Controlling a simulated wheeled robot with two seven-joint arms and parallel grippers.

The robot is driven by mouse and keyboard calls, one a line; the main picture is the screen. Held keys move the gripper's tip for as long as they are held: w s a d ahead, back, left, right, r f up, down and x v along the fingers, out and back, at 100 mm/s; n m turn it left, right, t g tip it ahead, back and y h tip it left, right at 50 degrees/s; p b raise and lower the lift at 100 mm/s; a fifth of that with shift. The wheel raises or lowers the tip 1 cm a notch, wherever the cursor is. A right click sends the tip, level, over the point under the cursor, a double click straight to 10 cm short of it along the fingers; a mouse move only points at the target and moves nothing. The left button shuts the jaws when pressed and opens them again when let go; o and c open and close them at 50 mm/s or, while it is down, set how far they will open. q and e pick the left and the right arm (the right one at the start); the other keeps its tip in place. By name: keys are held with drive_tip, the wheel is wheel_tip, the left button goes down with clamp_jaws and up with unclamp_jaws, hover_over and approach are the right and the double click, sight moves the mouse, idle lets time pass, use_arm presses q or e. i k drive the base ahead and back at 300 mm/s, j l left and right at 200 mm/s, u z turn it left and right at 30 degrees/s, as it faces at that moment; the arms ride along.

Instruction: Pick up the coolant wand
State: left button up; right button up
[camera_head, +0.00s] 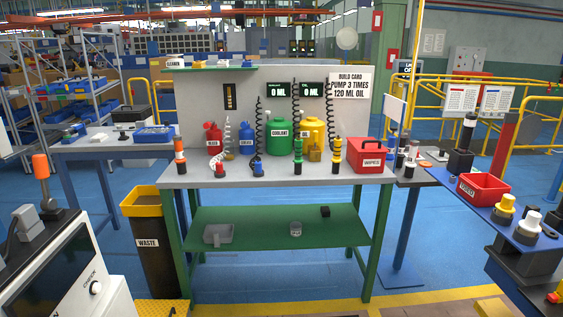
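The likely coolant wand (298,157) is a slim upright green and black tool near the front edge of the grey bench top. A black coiled hose (296,107) hangs down to it from above. The green jug (279,137) labelled COOLANT stands behind it to the left. A similar yellow and black wand (337,156) stands to its right, in front of a yellow jug (312,132). Neither of my grippers can be made out in this view, and nothing is seen touching the wand.
A red WIPES box (366,158) stands at the right end of the bench (270,182). Blue and red containers, low nozzles and an orange-white tool (180,157) stand on the left. A WASTE bin (147,236) is at the left leg. Blue floor shows below.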

sight(298, 142)
drive_tip(key=i+j, duration=0.1)
drive_tip(key=i, duration=2.15)
drive_tip(key=l+z, duration=0.05)
drive_tip(key=l, duration=0.05)
